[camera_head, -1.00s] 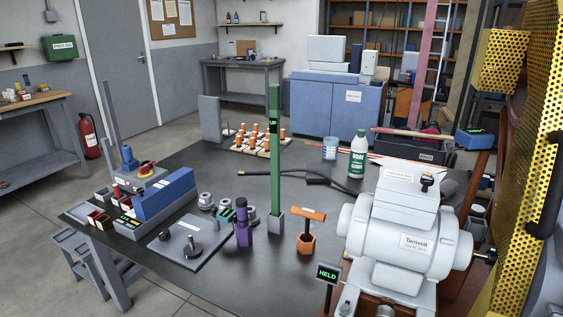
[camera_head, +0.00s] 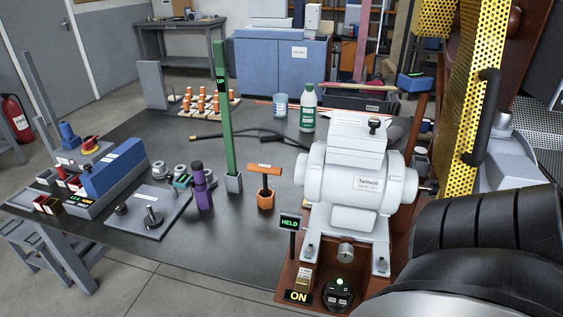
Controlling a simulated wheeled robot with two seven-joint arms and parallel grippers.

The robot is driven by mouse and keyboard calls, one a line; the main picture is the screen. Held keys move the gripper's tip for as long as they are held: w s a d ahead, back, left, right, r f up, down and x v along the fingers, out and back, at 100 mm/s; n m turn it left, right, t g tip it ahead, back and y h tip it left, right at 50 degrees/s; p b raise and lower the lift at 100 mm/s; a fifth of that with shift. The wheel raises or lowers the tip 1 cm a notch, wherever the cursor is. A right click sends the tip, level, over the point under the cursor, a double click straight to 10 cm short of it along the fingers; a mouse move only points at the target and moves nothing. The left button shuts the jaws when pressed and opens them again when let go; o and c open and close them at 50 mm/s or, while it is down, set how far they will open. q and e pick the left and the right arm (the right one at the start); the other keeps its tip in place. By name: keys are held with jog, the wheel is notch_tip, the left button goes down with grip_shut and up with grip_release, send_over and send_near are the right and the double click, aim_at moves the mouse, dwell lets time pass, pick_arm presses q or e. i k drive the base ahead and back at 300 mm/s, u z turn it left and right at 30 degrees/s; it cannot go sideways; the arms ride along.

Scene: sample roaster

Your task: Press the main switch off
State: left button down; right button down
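A small beige switch block (camera_head: 304,277) stands at the front edge of the brown base, below the grey Tarnvolt machine (camera_head: 340,185). A black sign reading ON in yellow (camera_head: 298,296) is just in front of it. Beside it on the right is a round black control (camera_head: 338,294) with a lit green lamp and small labels. I cannot tell which of these parts is the main switch itself. Neither of my grippers shows in this view.
A HELD sign (camera_head: 290,223) stands on a post behind the switch block. An orange-handled tool (camera_head: 265,187) and a green UP post (camera_head: 225,120) stand to the left. Yellow perforated guarding (camera_head: 478,90) and a large black ribbed shape (camera_head: 475,232) crowd the right side.

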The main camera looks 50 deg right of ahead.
aim_at(333, 290)
jog(key=u, duration=0.5)
jog(key=k, duration=1.15)
jog(key=z, duration=1.95)
jog(key=i, duration=0.5)
jog(key=z, duration=0.05)
